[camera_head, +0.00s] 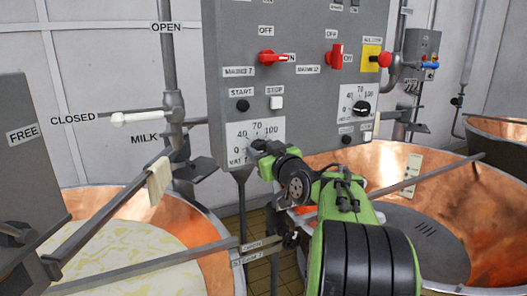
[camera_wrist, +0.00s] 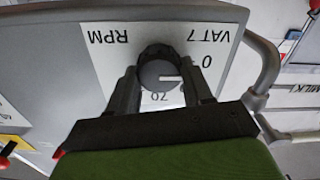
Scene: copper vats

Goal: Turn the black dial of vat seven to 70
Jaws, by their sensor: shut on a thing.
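The black dial of vat seven (camera_wrist: 158,54) sits on a white scale plate marked VAT 7 and RPM, upside down in the wrist view. My gripper (camera_wrist: 160,78) is shut on the dial, one finger on each side. The 0 and the 70 show beside the fingers; the other numbers are hidden, and I cannot tell where the dial points. In the head view, my gripper (camera_head: 262,150) reaches the lower part of the vat seven scale plate (camera_head: 265,129) and covers most of the dial.
The grey control panel (camera_head: 225,90) also carries red switches (camera_head: 268,57), START and STOP buttons, and a second black dial (camera_head: 361,107) to the right. Copper vats stand at left (camera_head: 215,262) and right (camera_head: 455,200). A white-handled milk valve (camera_head: 140,118) is left of the panel.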

